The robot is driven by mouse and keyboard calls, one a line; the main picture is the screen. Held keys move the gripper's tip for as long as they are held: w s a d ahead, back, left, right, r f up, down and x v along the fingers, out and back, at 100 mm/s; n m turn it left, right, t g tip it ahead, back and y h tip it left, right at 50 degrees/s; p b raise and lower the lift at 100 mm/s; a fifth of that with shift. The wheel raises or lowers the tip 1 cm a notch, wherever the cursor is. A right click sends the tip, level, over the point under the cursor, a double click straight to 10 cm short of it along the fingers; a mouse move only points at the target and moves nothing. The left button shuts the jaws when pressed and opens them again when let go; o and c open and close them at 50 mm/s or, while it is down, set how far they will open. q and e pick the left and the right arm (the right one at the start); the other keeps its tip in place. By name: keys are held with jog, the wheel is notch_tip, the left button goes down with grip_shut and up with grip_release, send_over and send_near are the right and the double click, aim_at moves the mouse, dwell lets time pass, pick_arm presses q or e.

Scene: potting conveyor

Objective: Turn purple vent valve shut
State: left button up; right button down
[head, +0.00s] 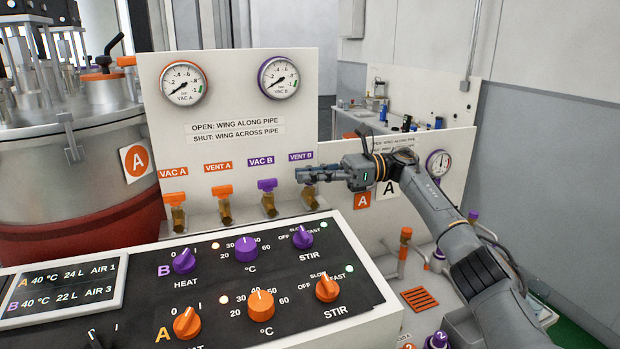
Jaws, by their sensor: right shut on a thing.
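The purple VENT B valve stands at the right end of the valve row, under its purple label (301,156). Its brass body (310,198) shows below my right gripper (304,174). My right gripper reaches in from the right and its fingers are shut on the valve's wing. The fingers hide the wing, so I cannot tell whether it lies along or across the pipe. My left gripper is not in view.
The purple VAC B valve (267,185) stands close to the left of my fingers. Orange VENT A (222,190) and VAC A (170,194) valves are further left. The knob console (360,318) lies in front, and the gauge panel (235,100) rises behind.

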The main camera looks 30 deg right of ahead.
jog(key=shift+n+g+y, duration=0.3)
jog(key=shift+n+g, duration=0.3)
jog(key=shift+g, duration=0.3)
jog(key=c, duration=1.4)
grip_release()
notch_tip(320, 180, up, 10)
jog(key=shift+r, duration=0.1)
